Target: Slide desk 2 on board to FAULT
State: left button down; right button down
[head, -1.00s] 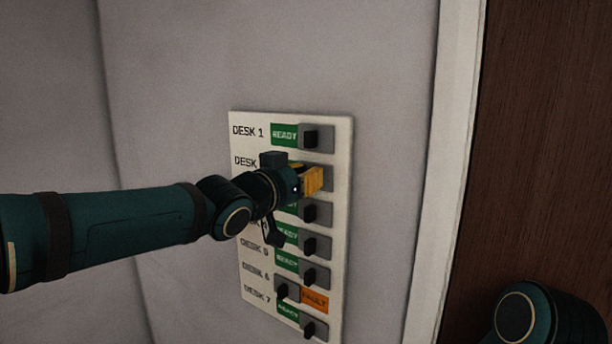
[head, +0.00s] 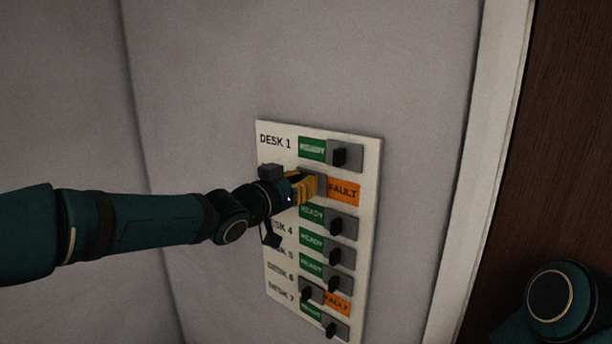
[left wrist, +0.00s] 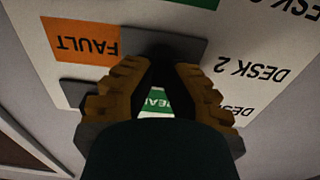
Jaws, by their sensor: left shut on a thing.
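The white board (head: 272,170) on the wall carries a column of desk rows with sliders. In the desk 2 row the orange FAULT label (head: 345,192) shows at the right, and the slider's grey plate (left wrist: 190,46) covers the left part. My left gripper (head: 308,187), with yellow fingers, is at this row and shut on the desk 2 slider's dark knob, which the fingers mostly hide. The left wrist view shows the DESK 2 lettering (left wrist: 251,68) and the FAULT label upside down. My right gripper is out of view.
The desk 1 slider (head: 339,156) is at the right with green READY beside it. A pale door frame (head: 478,170) and a brown door (head: 560,130) stand to the right.

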pick_arm(q)
jog(key=shift+a+r, duration=0.1)
jog(key=shift+r, duration=0.05)
jog(key=c, duration=1)
grip_release()
jog(key=shift+w, duration=0.2)
jog(key=v, duration=1.2)
